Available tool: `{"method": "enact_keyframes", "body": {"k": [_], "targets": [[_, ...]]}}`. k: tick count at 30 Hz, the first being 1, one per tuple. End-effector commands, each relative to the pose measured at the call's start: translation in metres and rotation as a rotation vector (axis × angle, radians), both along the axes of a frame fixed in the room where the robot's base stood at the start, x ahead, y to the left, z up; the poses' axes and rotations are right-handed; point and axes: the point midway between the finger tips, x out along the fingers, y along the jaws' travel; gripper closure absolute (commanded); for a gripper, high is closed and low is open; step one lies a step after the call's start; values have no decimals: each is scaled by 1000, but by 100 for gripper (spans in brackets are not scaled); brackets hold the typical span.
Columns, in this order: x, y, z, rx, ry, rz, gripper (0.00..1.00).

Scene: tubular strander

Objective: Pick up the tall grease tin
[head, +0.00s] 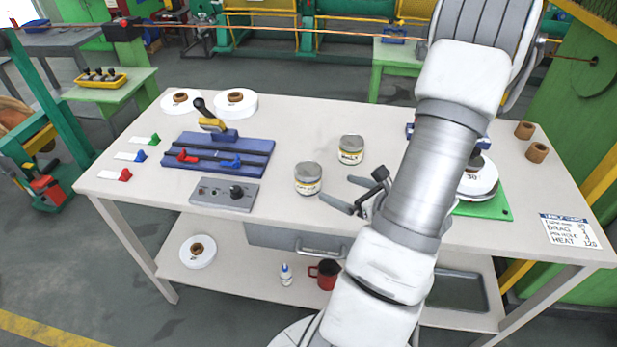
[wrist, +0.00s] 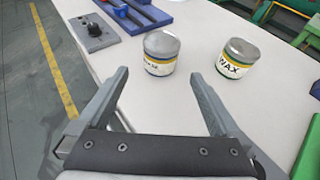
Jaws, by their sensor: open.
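Two lidded tins stand upright on the pale workbench (head: 275,125). The nearer tin (head: 308,180) has a grey lid and a white and yellow label too small to read. It also shows in the wrist view (wrist: 161,54), ahead of and between my finger tips. The other tin (head: 350,151), behind it to the right, reads WAX in the wrist view (wrist: 236,62).
A blue fixture (head: 216,154) and a grey plate with a black knob (head: 224,195) lie to the left. White rolls (head: 236,102) stand at the back left. The bench around the tins is clear.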

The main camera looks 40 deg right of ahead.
Motion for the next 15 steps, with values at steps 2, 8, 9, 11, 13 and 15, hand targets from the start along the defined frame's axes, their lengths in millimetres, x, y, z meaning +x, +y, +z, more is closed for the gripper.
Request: {"method": "enact_keyframes", "body": {"k": [2,8,9,11,13,15], "targets": [[18,2,-8,3,0,6,0],[57,2,-24,0,0,6,0],[64,2,-27,1,1,6,0],[71,1,-30,0,1,4,0],[78,1,-32,0,0,4,0],[82,1,-34,-1,0,4,0]]}}
